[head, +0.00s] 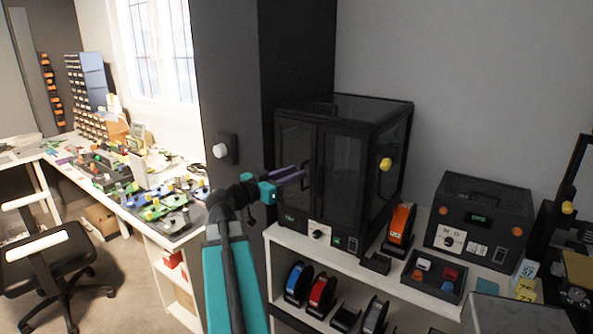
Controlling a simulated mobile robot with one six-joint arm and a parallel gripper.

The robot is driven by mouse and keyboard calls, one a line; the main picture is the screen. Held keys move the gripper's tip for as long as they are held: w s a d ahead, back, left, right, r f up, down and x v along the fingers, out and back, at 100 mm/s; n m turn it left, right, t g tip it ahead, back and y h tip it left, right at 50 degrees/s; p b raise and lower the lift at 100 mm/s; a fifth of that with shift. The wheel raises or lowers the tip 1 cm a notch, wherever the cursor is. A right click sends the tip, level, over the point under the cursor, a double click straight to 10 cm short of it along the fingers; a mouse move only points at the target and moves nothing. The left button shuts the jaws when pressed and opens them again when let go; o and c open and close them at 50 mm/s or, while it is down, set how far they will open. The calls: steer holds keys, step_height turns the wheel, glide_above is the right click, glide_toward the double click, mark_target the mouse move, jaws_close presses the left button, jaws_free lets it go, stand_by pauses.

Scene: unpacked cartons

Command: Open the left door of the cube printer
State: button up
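The cube printer (377,140) is a black box with dark glass on the white bench. Its two front doors look shut. The left door (297,143) has a dark upright bar at its inner edge, near the middle seam. My gripper (303,176), teal with purple fingers, is in front of the left door, with its fingertips close to that bar. I cannot tell whether they touch it, or whether there is a gap between the fingers. Part of the left door's lower half is hidden behind the fingers.
A yellow knob (385,164) sticks out at the printer's right side. An orange spool holder (400,222) and a dark parts tray (434,277) stand right of it. A dark pillar (232,80) with a white knob (220,151) rises at the left.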

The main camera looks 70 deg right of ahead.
steer(key=shift+x, duration=0.9)
jaws_close()
stand_by(0.8)
